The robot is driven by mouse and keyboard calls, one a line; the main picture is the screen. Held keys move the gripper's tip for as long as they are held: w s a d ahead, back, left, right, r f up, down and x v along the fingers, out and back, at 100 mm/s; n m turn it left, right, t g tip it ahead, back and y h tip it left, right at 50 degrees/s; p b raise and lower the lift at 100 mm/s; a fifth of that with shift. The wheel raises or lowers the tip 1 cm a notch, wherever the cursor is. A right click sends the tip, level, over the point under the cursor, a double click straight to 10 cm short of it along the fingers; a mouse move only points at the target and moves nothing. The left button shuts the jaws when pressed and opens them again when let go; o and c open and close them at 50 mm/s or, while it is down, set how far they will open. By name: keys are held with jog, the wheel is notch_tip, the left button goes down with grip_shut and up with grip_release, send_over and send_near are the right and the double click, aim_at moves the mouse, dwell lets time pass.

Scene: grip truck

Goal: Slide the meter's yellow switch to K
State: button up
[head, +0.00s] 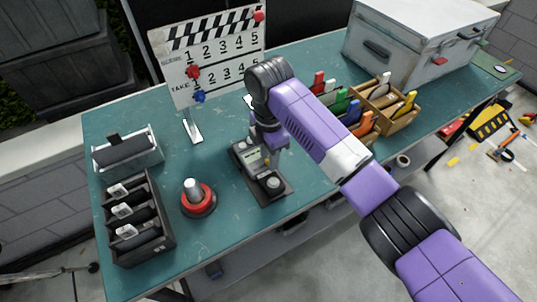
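The meter (274,189) is a dark device with a small pale display and a round knob, lying on the teal table near its middle. My gripper (266,152) points down over the far end of the meter, partly hidden behind my purple arm. Its fingers are too small and covered to show whether they are open or touch the meter. A small yellowish spot shows near the display, but I cannot tell whether it is the yellow switch. The letter K cannot be read.
A red-ringed round object (198,199) stands left of the meter. A black rack (137,219) and a grey box (127,151) sit at the left. A clapperboard (212,62) stands behind.

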jog(key=shift+r+b, duration=0.5)
jog(key=shift+r, duration=3.4)
